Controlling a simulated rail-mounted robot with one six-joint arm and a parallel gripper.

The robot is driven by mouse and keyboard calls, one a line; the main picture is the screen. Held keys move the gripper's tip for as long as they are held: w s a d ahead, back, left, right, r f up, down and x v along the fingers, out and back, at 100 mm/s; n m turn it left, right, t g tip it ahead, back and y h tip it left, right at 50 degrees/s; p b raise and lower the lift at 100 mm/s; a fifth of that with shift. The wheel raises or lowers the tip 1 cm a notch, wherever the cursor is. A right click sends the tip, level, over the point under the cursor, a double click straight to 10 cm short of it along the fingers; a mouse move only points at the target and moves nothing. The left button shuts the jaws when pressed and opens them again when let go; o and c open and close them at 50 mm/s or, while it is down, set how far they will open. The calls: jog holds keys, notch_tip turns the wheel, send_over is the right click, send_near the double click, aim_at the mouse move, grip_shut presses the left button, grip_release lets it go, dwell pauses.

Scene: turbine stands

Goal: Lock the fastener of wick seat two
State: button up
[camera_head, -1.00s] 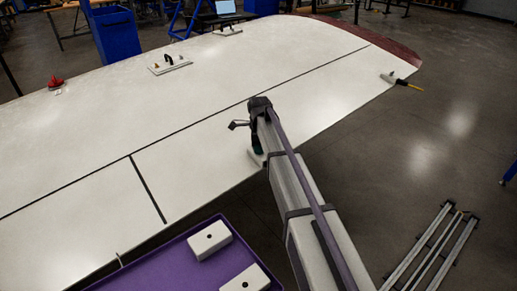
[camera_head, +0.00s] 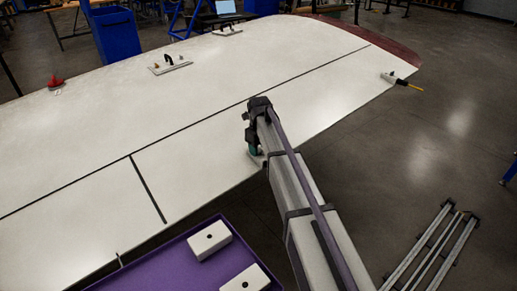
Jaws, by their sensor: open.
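A large white wing panel (camera_head: 90,150) fills the left and middle. A small pale seat (camera_head: 259,161) at its near edge, in the middle, is mostly hidden behind my arm. Another seat (camera_head: 388,77) with a yellow-tipped part is on the same edge, far right. No numbers show, so I cannot tell which is seat two. My gripper (camera_head: 254,150) hangs below the dark wrist, with a green part visible, close over the middle seat. Its fingers are largely hidden; it is open. I cannot see the fastener or whether the gripper touches it.
A purple tray (camera_head: 160,267) with two white blocks (camera_head: 209,240) stands at the front. Fittings with dark handles (camera_head: 170,65) and a red item (camera_head: 55,81) sit on the panel. Metal rails (camera_head: 430,250) lie on the floor at right.

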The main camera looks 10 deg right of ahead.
notch_tip(320, 180, up, 5)
jog(key=p, duration=0.5)
jog(key=shift+r, duration=0.15)
